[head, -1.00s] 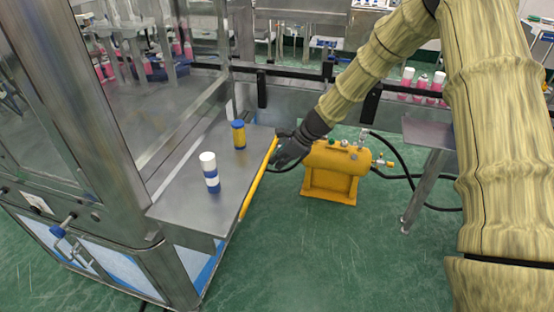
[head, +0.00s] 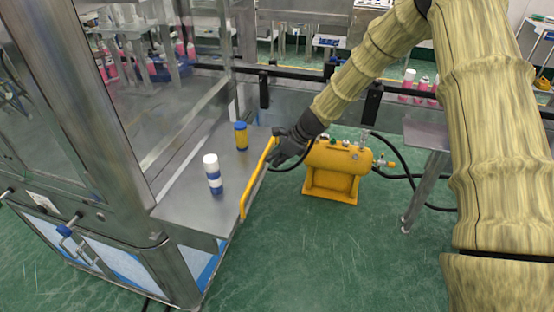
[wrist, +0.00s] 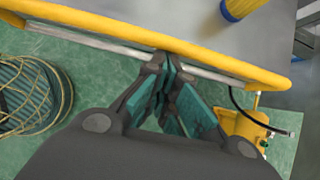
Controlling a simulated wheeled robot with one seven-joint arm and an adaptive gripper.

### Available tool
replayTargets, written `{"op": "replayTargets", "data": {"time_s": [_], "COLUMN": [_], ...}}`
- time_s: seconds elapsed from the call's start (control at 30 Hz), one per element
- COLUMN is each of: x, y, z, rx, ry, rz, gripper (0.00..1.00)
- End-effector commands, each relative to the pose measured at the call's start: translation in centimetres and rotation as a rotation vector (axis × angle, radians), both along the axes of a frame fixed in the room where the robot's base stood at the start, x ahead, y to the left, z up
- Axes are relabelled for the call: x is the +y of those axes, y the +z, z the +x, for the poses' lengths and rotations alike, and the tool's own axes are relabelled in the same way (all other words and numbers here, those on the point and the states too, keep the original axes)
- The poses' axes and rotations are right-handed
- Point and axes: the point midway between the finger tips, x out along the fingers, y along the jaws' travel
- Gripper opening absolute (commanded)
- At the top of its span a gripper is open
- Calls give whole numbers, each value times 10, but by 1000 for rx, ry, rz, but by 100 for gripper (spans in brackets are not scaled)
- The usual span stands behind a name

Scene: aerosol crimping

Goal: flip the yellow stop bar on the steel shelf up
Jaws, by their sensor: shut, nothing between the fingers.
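The yellow stop bar (head: 257,180) runs along the outer edge of the steel shelf (head: 180,213). In the head view it now stands a little above the shelf edge, with its near end bent down to the edge. In the wrist view the bar (wrist: 110,27) crosses the top of the picture, and the shelf (wrist: 190,15) shows beyond it. My gripper (head: 275,140) is at the bar's far end, on its outer side. In the wrist view my gripper's fingers (wrist: 172,60) are closed together and empty, with the tips at or just under the bar; contact is unclear.
A white-and-blue can (head: 213,175) and a yellow can with a blue cap (head: 240,136) stand on the shelf. A yellow tank (head: 335,165) with black hoses stands on the floor to the right. Glass machine walls rise left of the shelf.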

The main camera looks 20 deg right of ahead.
Motion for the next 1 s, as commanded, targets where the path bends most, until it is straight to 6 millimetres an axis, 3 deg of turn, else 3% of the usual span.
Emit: {"op": "replayTargets", "data": {"time_s": [0.37,0.7,1.0], "x": [5,-26,-32], "y": [4,-20,12], "z": [3,-10,-15], "rx": [-9,-5,-4], "ry": [4,9,7], "rz": [6,7,2], "gripper": [0,0,0]}}
